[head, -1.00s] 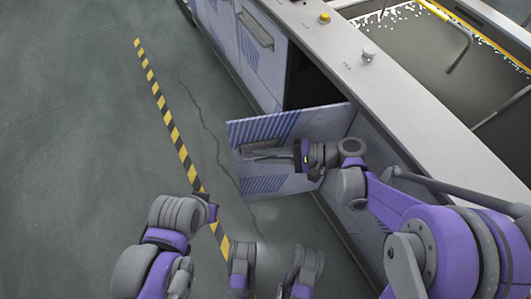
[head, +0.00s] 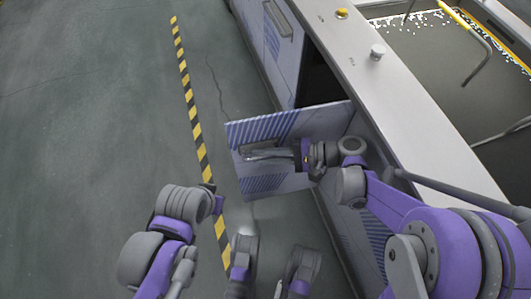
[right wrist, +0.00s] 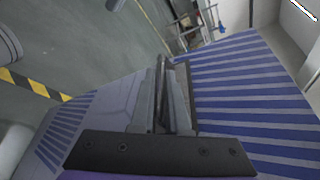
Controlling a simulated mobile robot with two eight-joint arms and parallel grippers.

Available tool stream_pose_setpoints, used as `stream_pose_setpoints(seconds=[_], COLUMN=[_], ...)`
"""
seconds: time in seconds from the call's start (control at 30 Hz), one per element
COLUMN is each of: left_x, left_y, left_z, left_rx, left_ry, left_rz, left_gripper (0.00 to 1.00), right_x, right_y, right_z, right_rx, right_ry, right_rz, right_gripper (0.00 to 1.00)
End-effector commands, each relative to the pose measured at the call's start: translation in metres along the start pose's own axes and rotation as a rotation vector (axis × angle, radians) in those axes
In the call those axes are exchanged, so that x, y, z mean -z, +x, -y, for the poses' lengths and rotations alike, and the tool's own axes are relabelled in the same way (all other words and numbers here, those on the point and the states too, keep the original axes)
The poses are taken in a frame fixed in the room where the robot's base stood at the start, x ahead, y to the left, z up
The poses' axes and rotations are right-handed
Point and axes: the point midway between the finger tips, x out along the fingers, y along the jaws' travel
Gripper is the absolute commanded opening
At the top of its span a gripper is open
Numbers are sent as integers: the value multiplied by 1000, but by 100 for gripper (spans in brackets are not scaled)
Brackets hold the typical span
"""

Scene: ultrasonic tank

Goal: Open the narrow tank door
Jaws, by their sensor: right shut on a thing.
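The narrow tank door (head: 318,121), a pale panel with blue stripes, stands swung out from the tank's side at a wide angle. A dark opening (head: 318,82) shows behind it. My right gripper (head: 265,154) is shut on the door's handle (head: 249,147), a bar in a recess on the door's face. In the right wrist view, the fingers (right wrist: 165,105) lie along the handle, with the striped door (right wrist: 240,85) around them. My left arm is at the lower left; its hand (head: 216,203) is partly seen and its fingers cannot be made out.
Another panel with a handle (head: 278,18) is further along. A yellow-black floor stripe (head: 190,100) lies left; the floor beyond is clear.

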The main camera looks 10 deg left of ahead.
Motion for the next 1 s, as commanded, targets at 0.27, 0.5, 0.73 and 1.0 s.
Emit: stream_pose_setpoints(seconds=[0.27,0.5,0.73,1.0], left_x=[0,0,0,0], left_y=[0,0,0,0], left_z=[0,0,0,0], left_rx=[0,0,0,0], left_ry=[0,0,0,0], left_rz=[0,0,0,0], left_gripper=[0,0,0,0], right_x=[0,0,0,0], right_y=[0,0,0,0], right_z=[1,1,0,0], right_rx=[1,1,0,-1], right_ry=[0,0,0,-1], right_rz=[0,0,1,1], right_gripper=[0,0,26,26])
